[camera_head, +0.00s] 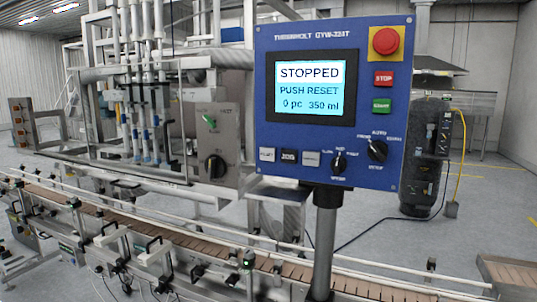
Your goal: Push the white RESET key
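A blue control panel (330,100) stands on a grey post in the middle of the head view. Its screen (310,88) reads "STOPPED", "PUSH RESET", "0 pc 350 ml". The lettering on the whitish keys is too small to read surely, so I cannot tell which is RESET. Neither of my grippers is in view, and nothing covers the keys.
A red emergency knob (386,41), a red STOP key (384,78) and a green key (382,106) line the panel's right side. Two black rotary knobs (339,163) (377,150) sit below.

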